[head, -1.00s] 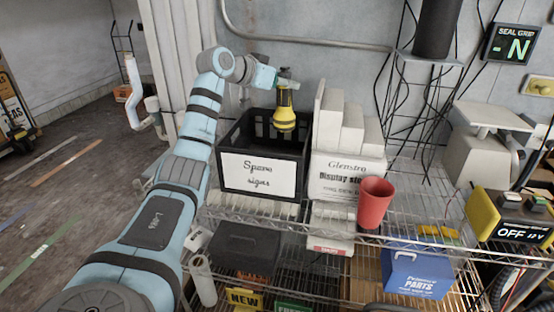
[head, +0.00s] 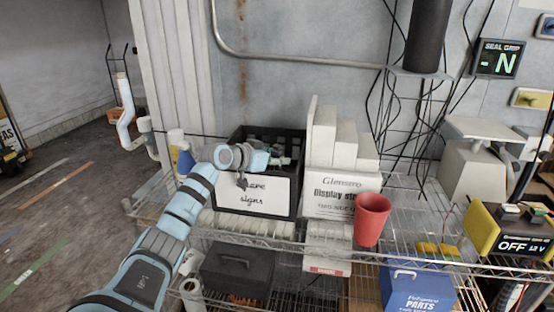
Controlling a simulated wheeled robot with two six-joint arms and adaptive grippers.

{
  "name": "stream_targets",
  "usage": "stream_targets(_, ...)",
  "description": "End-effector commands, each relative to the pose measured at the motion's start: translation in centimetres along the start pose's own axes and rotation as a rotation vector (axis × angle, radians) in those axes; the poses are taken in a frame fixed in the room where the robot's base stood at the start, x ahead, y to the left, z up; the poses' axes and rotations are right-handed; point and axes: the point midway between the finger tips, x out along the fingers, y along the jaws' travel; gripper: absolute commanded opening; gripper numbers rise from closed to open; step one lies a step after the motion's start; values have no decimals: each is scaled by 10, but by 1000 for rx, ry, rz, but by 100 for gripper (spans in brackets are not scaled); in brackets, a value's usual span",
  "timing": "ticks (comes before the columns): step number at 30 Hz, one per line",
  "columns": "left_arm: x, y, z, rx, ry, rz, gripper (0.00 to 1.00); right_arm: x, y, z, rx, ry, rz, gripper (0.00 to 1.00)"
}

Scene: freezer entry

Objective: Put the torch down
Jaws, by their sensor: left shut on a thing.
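My left gripper (head: 284,161) is over the black crate (head: 299,185) labelled "Spare signs", its arm coming in from the left across the crate's front label. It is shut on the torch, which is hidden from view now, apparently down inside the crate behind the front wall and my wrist. I cannot tell whether the torch touches the crate's bottom. My right gripper is not in view.
White "Glensaro" boxes (head: 341,188) stand right of the crate, with a red cup (head: 371,218) in front. A wire shelf (head: 400,215) has bare room right of the cup.

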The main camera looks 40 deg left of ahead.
Motion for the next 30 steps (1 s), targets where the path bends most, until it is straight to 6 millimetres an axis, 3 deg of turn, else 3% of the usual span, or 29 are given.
stream_targets(13,4,0,11,-1,0,1,0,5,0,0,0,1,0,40)
stream_targets(14,5,0,11,-1,-2,1,36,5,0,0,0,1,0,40)
stream_targets(17,5,0,12,-2,-4,1,52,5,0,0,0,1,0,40)
stream_targets(26,5,1,13,-3,-7,2,53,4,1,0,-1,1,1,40)
stream_targets(30,1,0,3,-2,-6,2,53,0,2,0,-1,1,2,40)
